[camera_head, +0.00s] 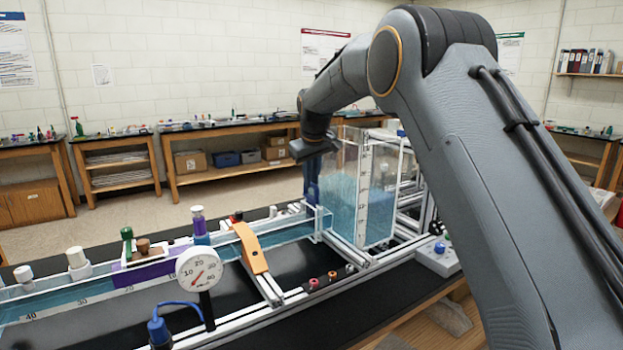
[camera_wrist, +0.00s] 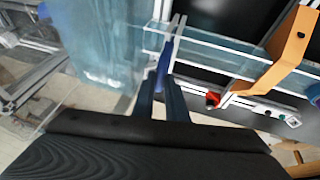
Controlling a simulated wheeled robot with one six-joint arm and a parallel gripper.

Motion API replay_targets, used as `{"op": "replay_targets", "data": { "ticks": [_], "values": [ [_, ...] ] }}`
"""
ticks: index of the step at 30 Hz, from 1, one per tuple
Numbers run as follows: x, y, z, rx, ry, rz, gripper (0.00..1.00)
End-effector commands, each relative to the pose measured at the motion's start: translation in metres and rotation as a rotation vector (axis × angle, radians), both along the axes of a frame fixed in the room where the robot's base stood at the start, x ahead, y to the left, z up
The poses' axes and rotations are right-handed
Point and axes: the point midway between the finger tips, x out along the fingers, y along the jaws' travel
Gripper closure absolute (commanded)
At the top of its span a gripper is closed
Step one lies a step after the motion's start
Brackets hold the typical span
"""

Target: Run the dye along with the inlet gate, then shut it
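The clear water channel (camera_head: 285,232) runs from the tank (camera_head: 375,190) on the right to the left front. A purple band of dye (camera_head: 125,277) lies in the channel's left part, near the 30 mark. The inlet gate's blue handle (camera_wrist: 164,62) stands where channel and tank meet. My gripper (camera_wrist: 161,84) points at it, its two dark fingers close on either side of the blue piece. In the head view my gripper (camera_head: 313,180) is above the channel's tank end. The gate's lower edge is hidden, so its opening cannot be told.
An orange bracket (camera_head: 250,248) arches over the channel, left of the gate. The black bench front is mostly clear.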

Motion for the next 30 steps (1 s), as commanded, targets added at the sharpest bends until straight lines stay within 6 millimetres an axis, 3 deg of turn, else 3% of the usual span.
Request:
{"op": "replay_targets", "data": {
  "ticks": [7, 13, 21, 22, 24, 30],
  "values": [
    [0.0, 0.0, -0.002, 0.0, 0.0, 0.0, 1.0],
    [0.0, 0.0, -0.021, 0.0, 0.002, 0.0, 1.0],
    [0.0, 0.0, -0.022, 0.0, 0.004, 0.0, 1.0],
    [0.0, 0.0, -0.022, 0.0, 0.004, 0.0, 0.83],
    [0.0, 0.0, -0.022, 0.0, 0.004, 0.0, 0.71],
    [0.0, 0.0, -0.021, 0.0, 0.001, 0.0, 0.69]
  ]
}}
